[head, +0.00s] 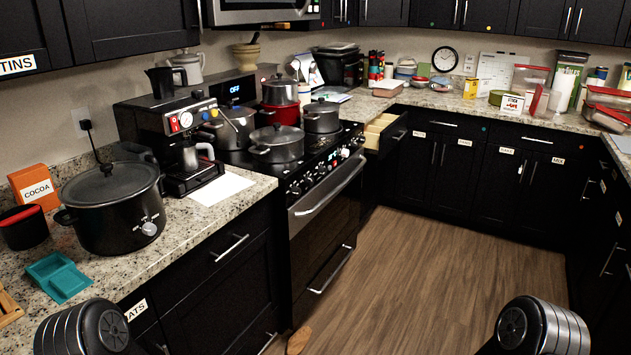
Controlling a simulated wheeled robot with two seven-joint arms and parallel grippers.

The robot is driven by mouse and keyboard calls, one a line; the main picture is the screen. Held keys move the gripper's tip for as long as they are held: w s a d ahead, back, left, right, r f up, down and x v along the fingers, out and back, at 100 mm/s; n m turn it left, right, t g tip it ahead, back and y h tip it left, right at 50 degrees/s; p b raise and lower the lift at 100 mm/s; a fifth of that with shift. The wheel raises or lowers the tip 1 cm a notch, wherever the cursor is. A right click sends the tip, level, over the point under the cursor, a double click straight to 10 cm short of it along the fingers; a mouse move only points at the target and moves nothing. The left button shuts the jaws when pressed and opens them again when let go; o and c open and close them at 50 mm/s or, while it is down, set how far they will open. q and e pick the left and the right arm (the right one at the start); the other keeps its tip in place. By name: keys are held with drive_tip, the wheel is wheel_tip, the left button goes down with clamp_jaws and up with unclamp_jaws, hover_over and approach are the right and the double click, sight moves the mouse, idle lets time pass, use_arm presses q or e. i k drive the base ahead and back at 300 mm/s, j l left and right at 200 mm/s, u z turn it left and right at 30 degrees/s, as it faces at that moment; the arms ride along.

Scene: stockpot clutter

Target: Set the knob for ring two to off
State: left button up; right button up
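The stove (325,205) stands in the left middle of the head view, its front seen at an angle. Its control strip (326,168) runs along the front edge above the oven handle, with several small dark knobs. A pale knob (345,153) and a small red mark show toward its far end. The labels are too small to read, so I cannot tell which knob is for ring two or how it is set. A display (235,90) behind the cooktop reads OFF. Neither gripper is in view; only parts of my arms show at the bottom corners.
Several pots, including a grey pot (276,142), stand on the cooktop. A coffee machine (178,130) and a black slow cooker (112,205) stand on the counter left of it. An open drawer (385,133) juts out beyond the stove. The wooden floor (430,255) in front is mostly clear.

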sight(309, 181)
drive_tip(key=i+l+z, duration=0.1)
drive_tip(key=i+l, duration=0.3)
drive_tip(key=i+l+z, duration=0.1)
drive_tip(key=i+l, duration=0.25)
drive_tip(key=i, duration=0.2)
drive_tip(key=i+l+z, duration=0.15)
drive_tip(key=i+l, duration=0.15)
drive_tip(key=i, duration=0.2)
drive_tip(key=i+l+z, duration=0.1)
drive_tip(key=i+l, duration=0.15)
drive_tip(key=i, duration=0.25)
